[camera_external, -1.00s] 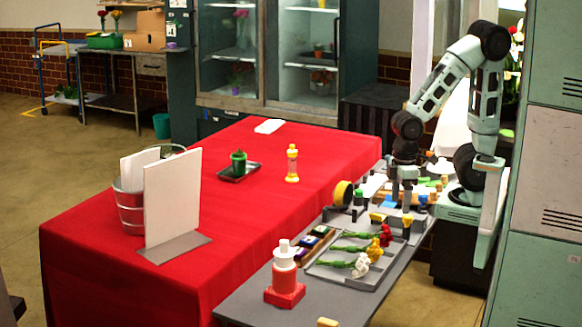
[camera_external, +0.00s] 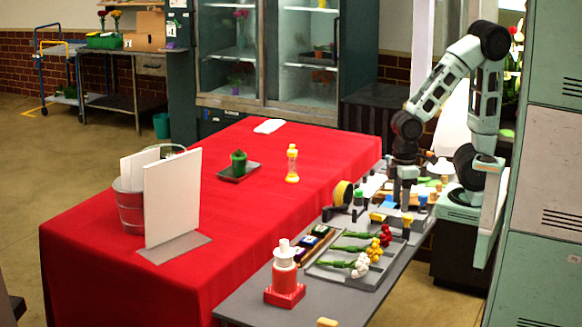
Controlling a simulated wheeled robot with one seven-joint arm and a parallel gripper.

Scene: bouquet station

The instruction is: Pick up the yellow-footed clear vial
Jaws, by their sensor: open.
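A small clear vial with a yellow foot and yellow top (camera_external: 292,163) stands upright on the red-covered table (camera_external: 130,245), near its right side. My gripper (camera_external: 405,203) points down over the grey bench at the right, among small coloured items. It is open, and I see nothing held in it. It is well to the right of the vial and apart from it. The fingertips are small and partly lost among the bench items.
A flower tray (camera_external: 330,268), a red-and-white bottle (camera_external: 285,280) and a yellow roll (camera_external: 343,194) crowd the bench.

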